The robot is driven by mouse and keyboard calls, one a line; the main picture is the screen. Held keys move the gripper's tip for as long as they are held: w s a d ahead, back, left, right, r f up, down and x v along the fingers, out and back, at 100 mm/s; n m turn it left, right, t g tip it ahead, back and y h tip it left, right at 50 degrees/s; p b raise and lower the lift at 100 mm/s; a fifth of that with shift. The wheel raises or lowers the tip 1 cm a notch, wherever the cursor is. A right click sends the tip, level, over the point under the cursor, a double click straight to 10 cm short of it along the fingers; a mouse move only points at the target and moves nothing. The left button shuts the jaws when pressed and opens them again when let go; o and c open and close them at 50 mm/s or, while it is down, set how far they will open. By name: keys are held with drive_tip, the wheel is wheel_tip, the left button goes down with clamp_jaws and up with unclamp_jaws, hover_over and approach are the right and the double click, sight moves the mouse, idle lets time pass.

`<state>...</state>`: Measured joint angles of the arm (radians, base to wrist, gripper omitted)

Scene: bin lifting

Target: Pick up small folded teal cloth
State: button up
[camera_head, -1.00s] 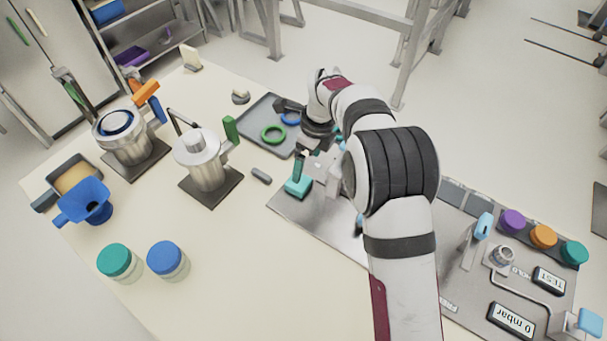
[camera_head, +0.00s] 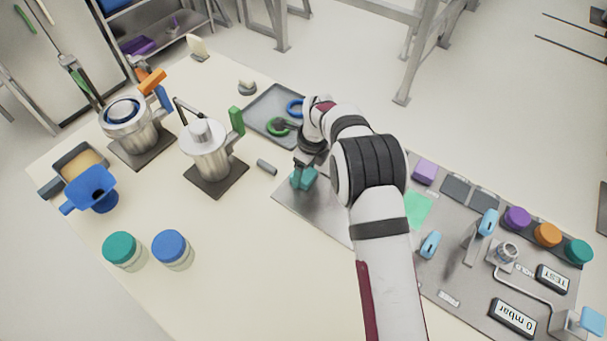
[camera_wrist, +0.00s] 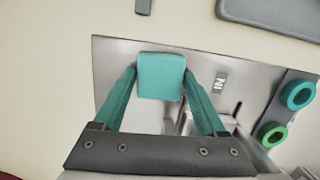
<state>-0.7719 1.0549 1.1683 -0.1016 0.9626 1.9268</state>
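In the head view the cloth (camera_head: 308,180) is near the plate's left end, partly hidden by a finger. My gripper (camera_wrist: 161,92) has teal fingers spread wide, one at the left and one at the right side of the cloth. The fingertips are very close to its sides; I cannot tell whether they touch. In the head view my gripper (camera_head: 303,172) points down at the cloth.
A grey tray (camera_head: 262,118) with green and blue rings lies behind the gripper. A small grey cylinder (camera_head: 266,167) and a steel pot (camera_head: 206,152) stand left. A light green sheet (camera_head: 417,209), a light blue handle (camera_head: 430,245) and a purple block (camera_head: 425,172) are right of my arm.

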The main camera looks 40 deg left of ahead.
sight(304, 174)
drive_tip(key=c, duration=0.4)
wheel_tip(304, 174, up, 10)
drive_tip(key=shift+r, duration=0.1)
